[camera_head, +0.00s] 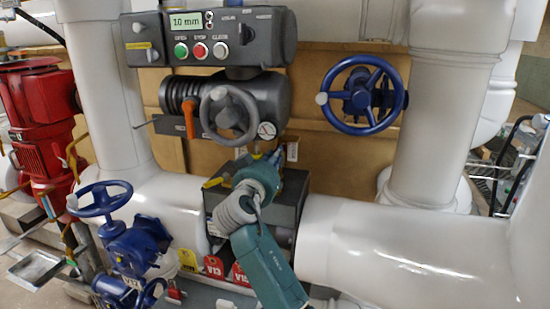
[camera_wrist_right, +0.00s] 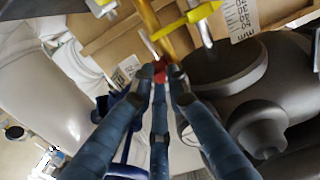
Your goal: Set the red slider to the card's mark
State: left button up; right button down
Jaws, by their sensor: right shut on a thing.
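My right gripper (camera_head: 262,166) reaches up from the bottom of the head view to the valve block under the grey actuator. In the right wrist view its fingertips (camera_wrist_right: 160,76) are closed on a small red piece, which looks like the red slider (camera_wrist_right: 160,66). The slider sits by a yellow rod, and the fingers hide most of it. A white scale with black ticks and numbers (camera_wrist_right: 240,20) shows at the upper right, near a yellow pointer (camera_wrist_right: 203,12). A small white printed card (camera_wrist_right: 130,66) is behind the fingers; its mark is too small to read. My left gripper is out of view.
A control box (camera_head: 225,37) shows "10 mm" above green, red and white buttons. A grey handwheel (camera_head: 230,114) with an orange lever (camera_head: 189,118) is close above my gripper. Blue handwheels stand left (camera_head: 100,200) and right (camera_head: 362,95). Thick white pipes (camera_head: 400,250) flank the block.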

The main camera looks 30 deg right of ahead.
notch_tip(320, 180, down, 2)
jog(key=shift+f+b, duration=0.25)
jog(key=shift+b, duration=0.55)
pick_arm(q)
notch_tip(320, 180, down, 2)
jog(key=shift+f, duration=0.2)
pick_arm(e)
jog(key=shift+r, duration=0.1)
jog(key=c, duration=1.7)
grip_release()
jog(key=shift+a, duration=0.1)
jog(key=shift+w, duration=0.1)
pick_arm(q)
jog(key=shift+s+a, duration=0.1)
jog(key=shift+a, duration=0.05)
pick_arm(e)
jog(key=shift+a, duration=0.1)
jog(key=v, duration=1.2)
